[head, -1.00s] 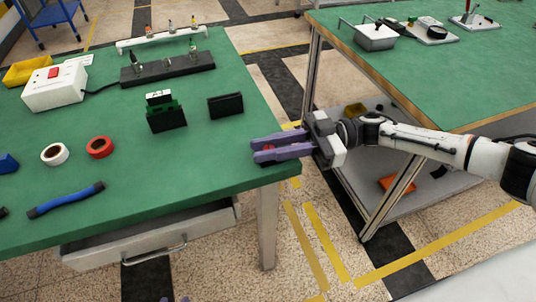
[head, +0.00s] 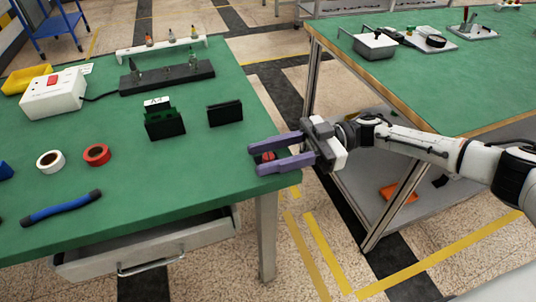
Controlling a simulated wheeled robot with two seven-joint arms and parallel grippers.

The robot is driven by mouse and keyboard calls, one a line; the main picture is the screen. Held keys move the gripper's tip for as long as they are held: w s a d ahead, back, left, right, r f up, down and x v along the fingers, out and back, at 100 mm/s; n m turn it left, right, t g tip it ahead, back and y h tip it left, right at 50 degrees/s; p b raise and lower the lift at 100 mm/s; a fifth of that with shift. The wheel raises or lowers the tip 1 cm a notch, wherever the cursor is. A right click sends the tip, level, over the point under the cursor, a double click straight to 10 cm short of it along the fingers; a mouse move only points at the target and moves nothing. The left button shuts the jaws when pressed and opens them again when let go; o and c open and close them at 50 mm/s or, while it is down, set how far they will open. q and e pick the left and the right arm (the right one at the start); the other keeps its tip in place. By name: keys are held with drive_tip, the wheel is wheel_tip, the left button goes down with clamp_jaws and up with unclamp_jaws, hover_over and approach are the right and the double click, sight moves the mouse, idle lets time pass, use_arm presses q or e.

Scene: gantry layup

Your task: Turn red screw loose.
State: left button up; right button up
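I cannot tell how high the fingers are above the tabletop. The screw's lower part is hidden. My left gripper is not in view.
The green table (head: 150,205) also holds black blocks (head: 225,112), tape rolls (head: 96,155), a blue-handled tool (head: 60,207) and a white box with a red switch (head: 52,97). An open drawer (head: 150,247) sits below. A second green bench (head: 450,85) stands right.

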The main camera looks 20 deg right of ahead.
drive_tip(key=shift+d, duration=0.1)
drive_tip(key=shift+d, duration=0.4)
drive_tip(key=d+b, duration=0.1)
drive_tip(key=d, duration=0.8)
drive_tip(key=shift+d, duration=0.2)
